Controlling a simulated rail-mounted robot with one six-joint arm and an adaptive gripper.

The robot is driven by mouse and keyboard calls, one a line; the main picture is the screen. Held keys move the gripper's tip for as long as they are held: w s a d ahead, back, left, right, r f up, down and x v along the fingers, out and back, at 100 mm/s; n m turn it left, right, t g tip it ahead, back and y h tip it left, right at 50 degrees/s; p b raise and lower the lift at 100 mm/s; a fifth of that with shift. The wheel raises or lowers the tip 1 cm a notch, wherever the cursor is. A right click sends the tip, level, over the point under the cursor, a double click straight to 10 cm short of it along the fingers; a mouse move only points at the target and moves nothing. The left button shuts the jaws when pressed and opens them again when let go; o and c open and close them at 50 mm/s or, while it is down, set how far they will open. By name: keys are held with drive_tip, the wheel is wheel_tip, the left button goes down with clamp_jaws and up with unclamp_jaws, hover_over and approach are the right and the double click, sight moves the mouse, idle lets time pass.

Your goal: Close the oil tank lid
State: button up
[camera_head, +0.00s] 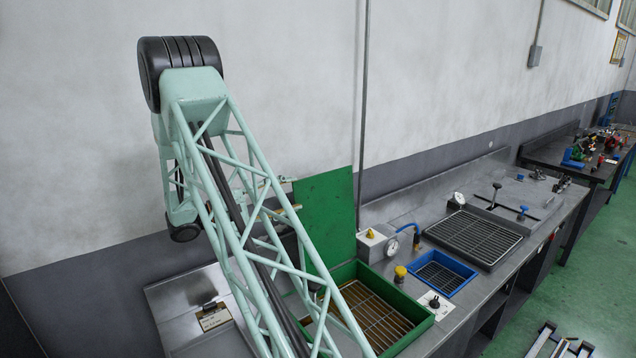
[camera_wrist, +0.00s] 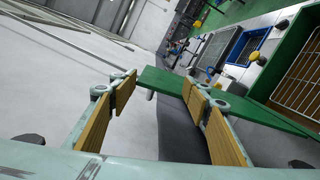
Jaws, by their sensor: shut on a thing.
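The oil tank lid (camera_head: 330,215) is a green plate standing raised, nearly upright, at the back of the green oil tank (camera_head: 418,326). The tank is open, with a metal grating (camera_head: 372,312) over yellowish-brown inside. My gripper (camera_head: 291,194) is at the lid's left edge, partly hidden behind my arm's lattice link. In the wrist view, my gripper (camera_wrist: 158,88) has its yellow-padded fingers spaced apart. The lid (camera_wrist: 165,81) reaches in at the fingertips and passes behind the right finger. The gripper is shut on the lid; the exact contact is hard to see.
A pressure gauge box (camera_head: 372,243) and yellow cap (camera_head: 400,272) are right of the lid. A blue tray (camera_head: 442,272) and larger grated tray (camera_head: 474,238) sit farther along the bench. A grey wall stands behind. A metal panel (camera_head: 188,300) lies left of the tank.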

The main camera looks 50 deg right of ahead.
drive_tip(key=shift+w+a+f, duration=0.15)
drive_tip(key=shift+w+a, duration=0.05)
drive_tip(key=shift+w, duration=0.45)
drive_tip(key=shift+w+a, duration=0.1)
drive_tip(key=shift+a, duration=0.25)
drive_tip(key=shift+w+a+f+t, duration=0.15)
drive_tip(key=shift+w+a, duration=0.35)
drive_tip(key=shift+a, duration=0.1)
drive_tip(key=shift+w+a+f+t, duration=0.1)
drive_tip(key=shift+w+a+t, duration=0.05)
drive_tip(key=shift+w+a, duration=0.4)
drive_tip(key=c, duration=0.7)
drive_tip(key=shift+o, duration=0.2)
drive_tip(key=s+v, duration=0.1)
drive_tip(key=v, duration=0.6)
drive_tip(key=shift+s+a+r, duration=0.2)
drive_tip(key=shift+a+r, duration=0.15)
drive_tip(key=shift+a, duration=0.25)
drive_tip(key=shift+o, duration=0.7)
